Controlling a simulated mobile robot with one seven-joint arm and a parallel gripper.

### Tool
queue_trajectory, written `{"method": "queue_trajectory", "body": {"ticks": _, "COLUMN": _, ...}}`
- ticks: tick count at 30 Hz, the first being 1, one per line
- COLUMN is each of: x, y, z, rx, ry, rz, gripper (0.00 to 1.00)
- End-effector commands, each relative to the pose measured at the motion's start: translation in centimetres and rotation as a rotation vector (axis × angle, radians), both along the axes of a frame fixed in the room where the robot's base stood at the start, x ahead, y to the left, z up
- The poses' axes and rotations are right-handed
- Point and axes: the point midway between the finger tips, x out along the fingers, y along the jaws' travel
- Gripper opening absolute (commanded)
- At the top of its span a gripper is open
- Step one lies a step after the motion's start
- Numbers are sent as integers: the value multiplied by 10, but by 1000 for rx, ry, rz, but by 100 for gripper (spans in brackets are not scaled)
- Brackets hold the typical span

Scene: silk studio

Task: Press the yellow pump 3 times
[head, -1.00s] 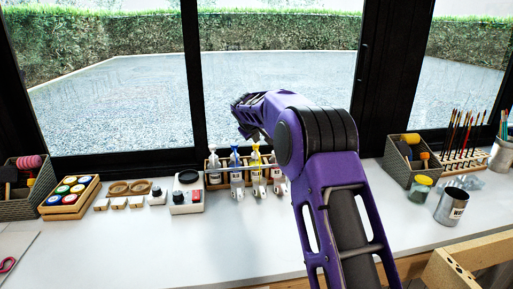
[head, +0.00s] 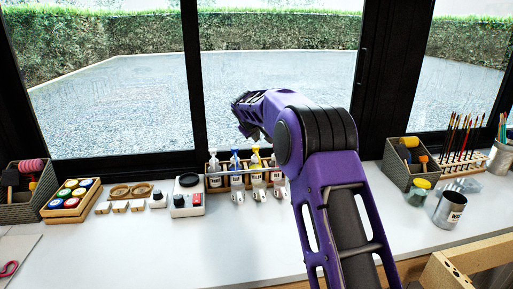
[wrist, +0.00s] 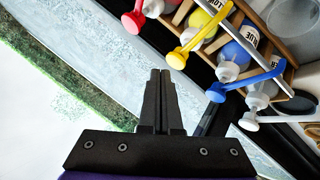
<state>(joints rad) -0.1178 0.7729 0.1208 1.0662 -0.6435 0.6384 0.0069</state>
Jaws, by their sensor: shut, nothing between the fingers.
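The yellow pump (head: 256,154) tops a bottle in a wooden rack on the white counter by the window. In the wrist view the yellow pump head (wrist: 178,59) is bright, with its bottle (wrist: 200,27) behind it, between the red and blue pumps. My gripper (wrist: 160,76) is shut and empty. Its tips appear just left of and below the yellow pump head in the wrist view, with no contact visible. In the head view my arm's end is above the rack, and the fingertips cannot be made out.
The blue pump (wrist: 216,92), red pump (wrist: 133,21) and white pump (wrist: 249,121) stand close beside the yellow one. A white device (head: 187,203) is left of the rack. A basket (head: 399,180) and a metal can (head: 449,208) are to the right.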

Motion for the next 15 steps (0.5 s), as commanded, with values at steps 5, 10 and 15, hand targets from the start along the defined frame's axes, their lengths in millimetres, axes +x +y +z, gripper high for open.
{"method": "queue_trajectory", "body": {"ticks": 5, "x": 0, "y": 0, "z": 1, "rx": 0, "ry": -1, "rz": 1, "gripper": 0}}
{"method": "queue_trajectory", "body": {"ticks": 10, "x": 0, "y": 0, "z": 3, "rx": -1, "ry": -1, "rz": 1, "gripper": 0}}
{"method": "queue_trajectory", "body": {"ticks": 15, "x": 0, "y": 0, "z": 16, "rx": -1, "ry": -2, "rz": 1, "gripper": 0}}
